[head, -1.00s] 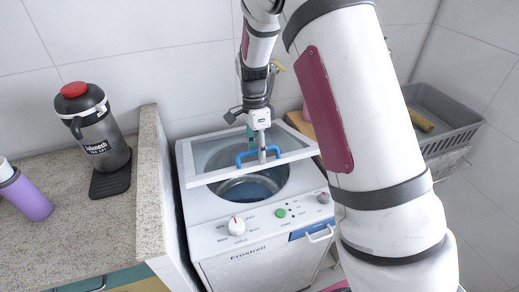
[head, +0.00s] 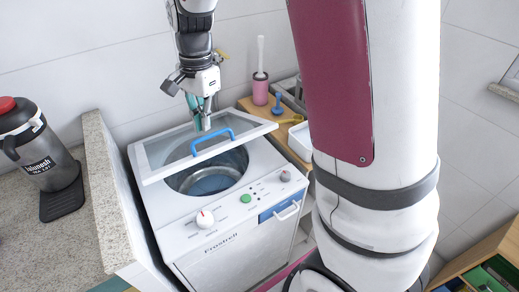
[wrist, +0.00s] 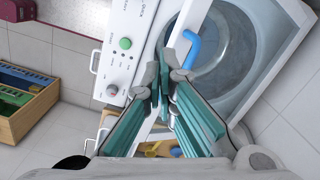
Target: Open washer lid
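The white top-loading washer (head: 218,238) has a glass lid with a white frame (head: 165,173). The lid is partly raised, its front edge standing above the round tub (head: 207,182), which shows beneath it. A blue handle (head: 213,141) sits on the lid's front edge; it also shows in the wrist view (wrist: 194,48). My gripper (head: 204,127) points down just behind the handle, over the lid. In the wrist view its teal fingers (wrist: 164,76) come together at the tips, beside the handle and with nothing visible between them. Whether they touch the lid is unclear.
A stone-topped counter (head: 108,200) with a black, red-topped jug (head: 42,150) stands left of the washer. To the right, a wooden shelf holds a pink brush holder (head: 260,90). A wooden crate (wrist: 30,110) stands on the floor. The tiled wall is close behind.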

